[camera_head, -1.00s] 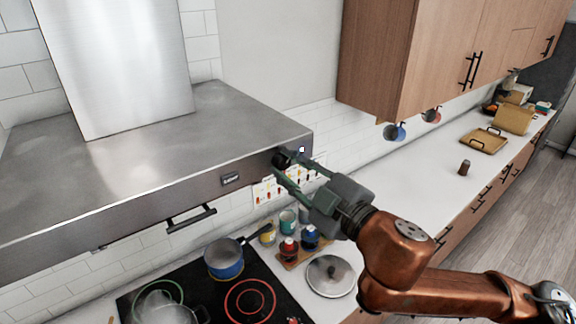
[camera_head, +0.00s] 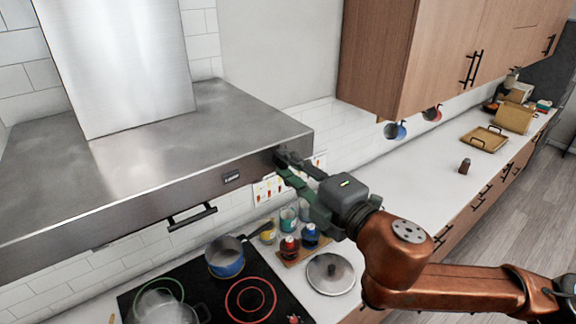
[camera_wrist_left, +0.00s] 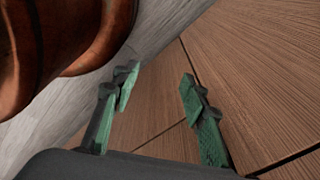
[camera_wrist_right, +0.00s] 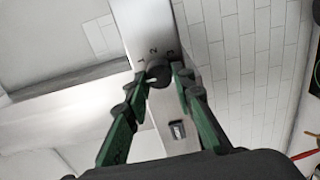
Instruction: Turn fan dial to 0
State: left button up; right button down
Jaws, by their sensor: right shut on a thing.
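The fan dial (camera_wrist_right: 158,75) is a dark round knob on the front face of the steel range hood (camera_head: 140,185), near its right end. Printed numbers beside it show in the right wrist view; I make out a 2 and a 3. My right gripper (camera_head: 284,161) is at the dial, with its green fingers on either side of it, shut on it. The fingers also show in the right wrist view (camera_wrist_right: 158,82). In the head view the fingers mostly hide the dial. My left gripper (camera_wrist_left: 158,88) is open and empty in front of wooden panels, out of the head view.
Below the hood are a black cooktop (camera_head: 215,290), a blue pot (camera_head: 225,262) and several jars. A pan lid (camera_head: 330,274) lies on the white counter. Wooden wall cabinets (camera_head: 430,60) hang to the right.

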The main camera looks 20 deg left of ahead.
dwell(0.5)
jog(key=c, duration=1.6)
grip_release()
jog(key=v, duration=0.7)
jog(key=shift+s+d, duration=0.1)
jog(key=shift+d, duration=0.1)
